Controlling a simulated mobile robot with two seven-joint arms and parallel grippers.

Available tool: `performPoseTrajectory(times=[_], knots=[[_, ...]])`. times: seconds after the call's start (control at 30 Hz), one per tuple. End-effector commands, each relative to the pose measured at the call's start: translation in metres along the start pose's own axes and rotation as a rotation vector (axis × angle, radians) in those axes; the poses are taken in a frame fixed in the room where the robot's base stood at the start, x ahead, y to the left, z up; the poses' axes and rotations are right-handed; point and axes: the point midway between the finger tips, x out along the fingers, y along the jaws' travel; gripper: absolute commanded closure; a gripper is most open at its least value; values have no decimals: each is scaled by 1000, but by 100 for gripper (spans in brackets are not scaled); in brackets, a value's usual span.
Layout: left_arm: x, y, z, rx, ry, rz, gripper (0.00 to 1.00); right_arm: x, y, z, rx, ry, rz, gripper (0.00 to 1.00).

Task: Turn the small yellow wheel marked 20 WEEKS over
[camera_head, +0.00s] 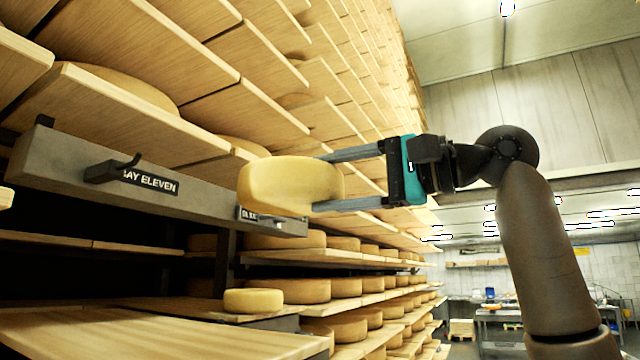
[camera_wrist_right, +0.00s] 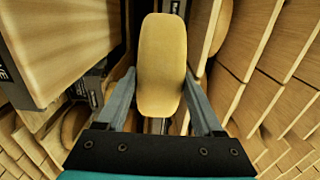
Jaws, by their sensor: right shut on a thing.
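A yellow cheese wheel (camera_head: 285,186) is held in the air by my right gripper (camera_head: 325,182), in front of the shelves. One finger lies above the wheel and one below it, and the wheel looks close to flat, slightly tilted. In the right wrist view the wheel (camera_wrist_right: 162,62) shows its pale rim between the two fingers (camera_wrist_right: 160,92). I can read no 20 WEEKS mark on it. A smaller yellow wheel (camera_head: 253,300) rests on a board at the lower left, apart from the gripper; no mark is readable there either. My left gripper is not in view.
A grey beam (camera_head: 70,165) with a hook and a BAY ELEVEN sign runs just left of the held wheel. Shelves full of wheels (camera_head: 300,290) rise behind. A bare wooden board (camera_head: 150,335) lies at the lower left. The aisle to the right is open.

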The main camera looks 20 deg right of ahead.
Motion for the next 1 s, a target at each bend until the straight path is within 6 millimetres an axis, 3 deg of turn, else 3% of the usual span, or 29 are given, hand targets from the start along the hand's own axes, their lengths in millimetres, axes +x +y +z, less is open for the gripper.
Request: performPoseTrajectory(times=[1.0], knots=[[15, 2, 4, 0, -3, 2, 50, -72, -4, 1, -3, 0, -14, 100]])
